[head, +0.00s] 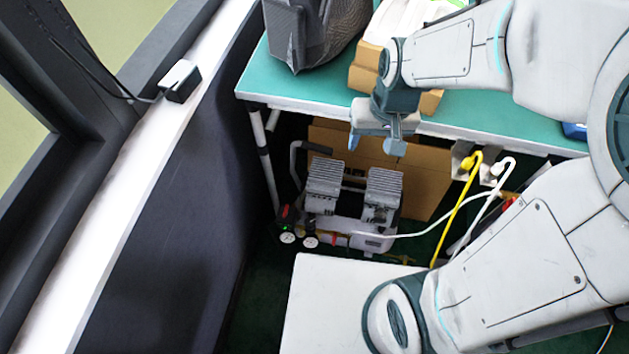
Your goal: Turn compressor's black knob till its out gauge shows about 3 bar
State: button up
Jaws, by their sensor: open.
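The compressor (348,226) stands on the dark floor under the green-topped table. It has a light tank and two ribbed grey motor heads. Two small round white gauges, one at the left (287,238) and one beside it (310,242), sit at its lower left end; their readings are too small to make out. A small dark part with a red and a green spot is just above them; I cannot clearly pick out the black knob there. My gripper (376,146) is open and empty, pointing down at the table's front edge, above and to the right of the gauges, apart from the compressor.
The table (300,84) overhangs the compressor, with a grey bag (313,35) on top. A cardboard box (425,180) stands behind the compressor. A white surface (325,300) lies in front. A wall and window sill are at the left.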

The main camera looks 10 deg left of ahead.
jog(key=w+a+f+n+b, duration=0.1)
jog(key=a+f+b, duration=0.25)
jog(key=f, duration=0.45)
jog(key=a+f+b, duration=0.3)
jog(key=f+b, duration=0.1)
jog(key=f, duration=0.5)
jog(key=n+g+h+b, duration=0.1)
jog(key=n+b, duration=0.1)
jog(key=b, duration=0.5)
send_near(310, 222)
notch_tip(310, 222, down, 9)
jog(key=b, duration=0.5)
jog(key=shift+w+a+f+b, duration=0.1)
jog(key=shift+w+f+b, duration=0.1)
jog(key=shift+b, duration=0.1)
jog(key=c, duration=1)
jog(key=shift+o, duration=0.2)
jog(key=shift+r+m, duration=0.1)
jog(key=shift+m, duration=0.2)
